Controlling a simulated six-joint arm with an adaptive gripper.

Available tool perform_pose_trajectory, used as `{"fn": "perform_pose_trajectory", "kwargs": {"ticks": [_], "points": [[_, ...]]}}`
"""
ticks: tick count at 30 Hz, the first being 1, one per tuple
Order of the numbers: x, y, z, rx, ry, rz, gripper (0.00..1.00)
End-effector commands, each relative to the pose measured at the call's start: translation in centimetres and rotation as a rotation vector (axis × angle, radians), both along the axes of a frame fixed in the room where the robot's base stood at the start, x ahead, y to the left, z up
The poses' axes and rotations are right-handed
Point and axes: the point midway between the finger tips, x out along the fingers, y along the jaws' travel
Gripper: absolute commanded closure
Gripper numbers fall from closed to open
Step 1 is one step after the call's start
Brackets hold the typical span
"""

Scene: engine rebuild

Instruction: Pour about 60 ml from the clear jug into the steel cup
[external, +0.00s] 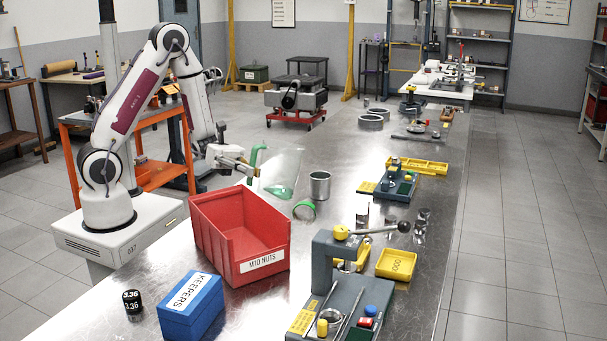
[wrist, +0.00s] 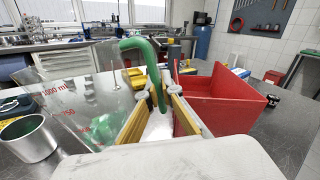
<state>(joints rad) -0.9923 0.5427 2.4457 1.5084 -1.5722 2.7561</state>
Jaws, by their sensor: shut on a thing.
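The clear jug (external: 286,166) has a green handle (external: 257,153), red volume marks and some green liquid low inside. My gripper (external: 249,167) is shut on the handle, with the jug to its right in the external view. In the wrist view the yellow-edged fingers close around the handle (wrist: 157,85), and the jug wall (wrist: 75,95) fills the left side. The jug looks somewhat tilted; its height above the bench is hard to tell. The steel cup (external: 320,187) stands upright just right of the jug, and at the left edge of the wrist view (wrist: 30,145). No stream of liquid shows.
A green-rimmed ring or glass (external: 304,210) lies near the cup. A red bin (external: 270,257) stands in front of my gripper, with a blue box (external: 190,310) nearer. A grey lever fixture (external: 345,270) and a yellow tray (external: 396,264) are at the right.

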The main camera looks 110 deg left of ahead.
Motion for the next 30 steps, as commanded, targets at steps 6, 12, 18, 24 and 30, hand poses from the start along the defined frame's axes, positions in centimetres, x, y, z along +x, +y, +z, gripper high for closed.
{"fn": "perform_pose_trajectory", "kwargs": {"ticks": [6, 12, 18, 24, 30], "points": [[-0.3, -0.62, 0.64, 0.09, -0.048, 0.0, 1.0], [-0.42, -0.87, 0.84, 0.165, -0.086, 0.0, 1.0], [-0.5, -1.05, 1.06, 0.219, -0.113, -0.001, 1.0], [-0.55, -1.12, 1.14, 0.241, -0.125, -0.001, 1.0], [-0.55, -1.13, 1.14, 0.243, -0.126, -0.001, 1.0]]}}
